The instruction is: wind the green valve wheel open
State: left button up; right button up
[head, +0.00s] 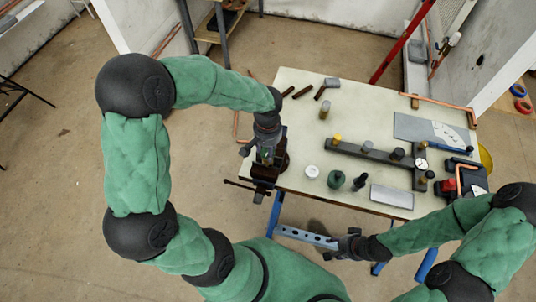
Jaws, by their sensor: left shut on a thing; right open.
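My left gripper (262,153) points down over the dark vise (268,175) at the table's left edge. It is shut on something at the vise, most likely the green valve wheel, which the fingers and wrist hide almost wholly. How far the wheel is turned cannot be seen. My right gripper (336,247) is open and empty, low in front of the table's front edge and apart from everything on it. A small dark green part (336,179) stands on the table to the right of the vise.
The pale workbench (300,130) also bears a white round part (312,171), a dark T-shaped manifold (375,153), a grey plate (391,196) and a blue-grey sheet (425,130). Copper pipe (440,102) lies at the right. A red post (403,42) rises behind.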

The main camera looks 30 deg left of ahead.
pick_arm(q)
jog(key=n+b, duration=0.1)
jog(key=n, duration=0.1)
jog(key=n+b, duration=0.1)
jog(key=n, duration=0.2)
jog(key=shift+s+f+b, duration=0.1)
jog(key=shift+f+b, duration=0.25)
jog(key=shift+b, duration=0.05)
jog(key=n+b, duration=0.2)
jog(key=n, duration=0.2)
jog(key=shift+d+n, duration=0.1)
jog(key=shift+n, duration=0.2)
jog(key=n+b, duration=0.2)
jog(key=n, duration=0.2)
jog(key=shift+n, duration=0.3)
jog(key=n+b, duration=0.1)
jog(key=n, duration=0.3)
jog(key=shift+s+n, duration=0.1)
jog(key=shift+n, duration=0.3)
